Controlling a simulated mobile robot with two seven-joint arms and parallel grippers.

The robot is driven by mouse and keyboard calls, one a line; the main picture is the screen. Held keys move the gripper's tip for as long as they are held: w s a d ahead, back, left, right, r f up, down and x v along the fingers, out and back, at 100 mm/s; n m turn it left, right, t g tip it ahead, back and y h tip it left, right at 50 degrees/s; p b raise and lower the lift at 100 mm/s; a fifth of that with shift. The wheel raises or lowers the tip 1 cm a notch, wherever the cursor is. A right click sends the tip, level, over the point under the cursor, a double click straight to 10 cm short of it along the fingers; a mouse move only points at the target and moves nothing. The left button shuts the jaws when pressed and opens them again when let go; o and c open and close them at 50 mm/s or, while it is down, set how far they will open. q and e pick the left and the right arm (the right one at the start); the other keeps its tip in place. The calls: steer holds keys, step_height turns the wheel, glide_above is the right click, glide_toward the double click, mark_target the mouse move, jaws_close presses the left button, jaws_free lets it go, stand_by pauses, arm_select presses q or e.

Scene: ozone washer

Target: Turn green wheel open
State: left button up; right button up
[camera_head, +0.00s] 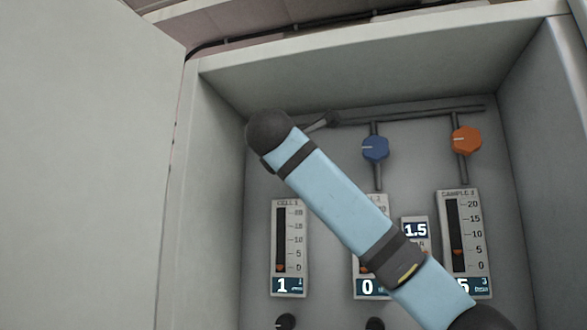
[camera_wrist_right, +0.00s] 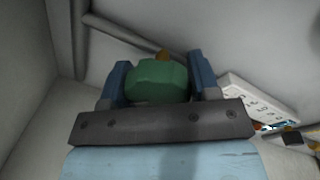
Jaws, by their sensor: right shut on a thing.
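The green wheel (camera_wrist_right: 157,80) shows in the right wrist view, between the two blue fingers of my right gripper (camera_wrist_right: 160,78). The fingers are shut on it, one on each side. In the head view my light blue right arm crosses the cabinet from the lower right to the upper left, and its dark rounded wrist hides the green wheel and the gripper. My left gripper is in neither view.
A blue wheel (camera_head: 375,149) and an orange wheel (camera_head: 466,140) sit on pipes to the right. Below are gauges, including a left gauge (camera_head: 288,248) and a right gauge (camera_head: 463,245). The cabinet's side walls and an open door (camera_head: 85,170) at left bound the space.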

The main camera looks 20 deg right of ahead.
steer(key=shift+d+r+m+g+h+b, duration=0.15)
steer(key=shift+m+g+h, duration=0.3)
steer(key=shift+m, duration=4.5)
steer(key=shift+f+m+g+h+b, duration=0.1)
steer(key=shift+m+g+h+b, duration=0.25)
steer(key=shift+m, duration=4.65)
steer(key=shift+d+r+m+g+h+b, duration=0.1)
steer(key=shift+m+g+h, duration=0.35)
steer(key=shift+m, duration=4.5)
steer(key=o, duration=0.9)
steer(key=shift+s, duration=0.15)
steer(key=shift+r, duration=0.1)
